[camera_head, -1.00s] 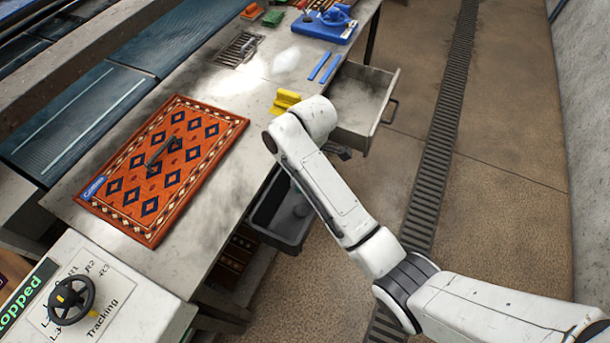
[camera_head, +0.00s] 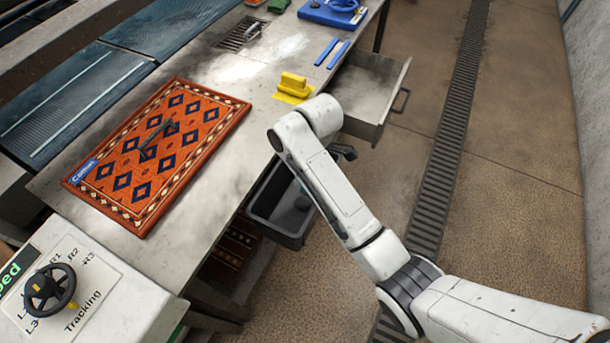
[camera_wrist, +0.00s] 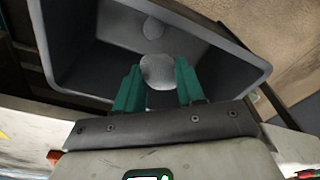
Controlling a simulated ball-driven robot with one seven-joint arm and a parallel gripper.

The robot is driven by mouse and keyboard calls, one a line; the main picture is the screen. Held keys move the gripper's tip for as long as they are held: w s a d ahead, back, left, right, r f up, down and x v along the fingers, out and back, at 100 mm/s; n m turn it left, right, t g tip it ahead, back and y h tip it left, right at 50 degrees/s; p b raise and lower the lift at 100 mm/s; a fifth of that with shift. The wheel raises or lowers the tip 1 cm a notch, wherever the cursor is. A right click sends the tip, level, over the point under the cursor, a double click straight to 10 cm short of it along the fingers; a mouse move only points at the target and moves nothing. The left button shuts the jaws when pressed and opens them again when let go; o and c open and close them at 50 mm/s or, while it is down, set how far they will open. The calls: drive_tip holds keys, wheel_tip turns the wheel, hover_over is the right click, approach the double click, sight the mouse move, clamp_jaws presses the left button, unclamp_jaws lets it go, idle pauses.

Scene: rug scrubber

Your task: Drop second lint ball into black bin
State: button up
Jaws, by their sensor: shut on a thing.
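The black bin (camera_wrist: 62,45) is open-topped and fills the upper part of the wrist view. It also shows in the head view (camera_head: 278,233), below the table's edge and partly behind my arm. My gripper (camera_wrist: 155,75) has green fingers shut on a grey lint ball (camera_wrist: 158,72), held over the bin's opening. Another pale round lint ball (camera_wrist: 153,28) lies inside the bin, beyond the held one. In the head view my gripper is mostly hidden behind my arm.
The metal table carries an orange patterned rug (camera_head: 200,140) with a dark tool on it. A yellow brush (camera_head: 293,85) and blue strips (camera_head: 332,52) lie near the edge. An open drawer (camera_head: 394,110) juts out beside my arm. Floor to the right is clear.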

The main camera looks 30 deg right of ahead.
drive_tip(key=o, duration=1.1)
drive_tip(key=shift+r, duration=0.1)
wheel_tip(320, 180, up, 10)
drive_tip(key=d+p, duration=0.1)
drive_tip(key=p, duration=0.3)
drive_tip(key=shift+s+r+p, duration=0.2)
drive_tip(key=shift+r+p, duration=0.05)
drive_tip(key=shift+p, duration=0.1)
drive_tip(key=shift+d, duration=0.1)
drive_tip(key=s+f+m+b, duration=0.1)
drive_tip(key=s+f+m, duration=0.35)
drive_tip(key=s, duration=0.35)
drive_tip(key=s+f+m+b, duration=0.1)
drive_tip(key=s+f+m, duration=0.35)
drive_tip(key=s, duration=0.25)
drive_tip(key=s+d+m, duration=0.3)
drive_tip(key=s, duration=0.4)
drive_tip(key=s+d+m+h, duration=0.1)
drive_tip(key=s+d+m, duration=0.1)
drive_tip(key=s, duration=0.5)
drive_tip(key=shift+d+f+m+h+b, duration=0.3)
drive_tip(key=shift+d+f+m+b, duration=0.1)
drive_tip(key=shift+d, duration=0.35)
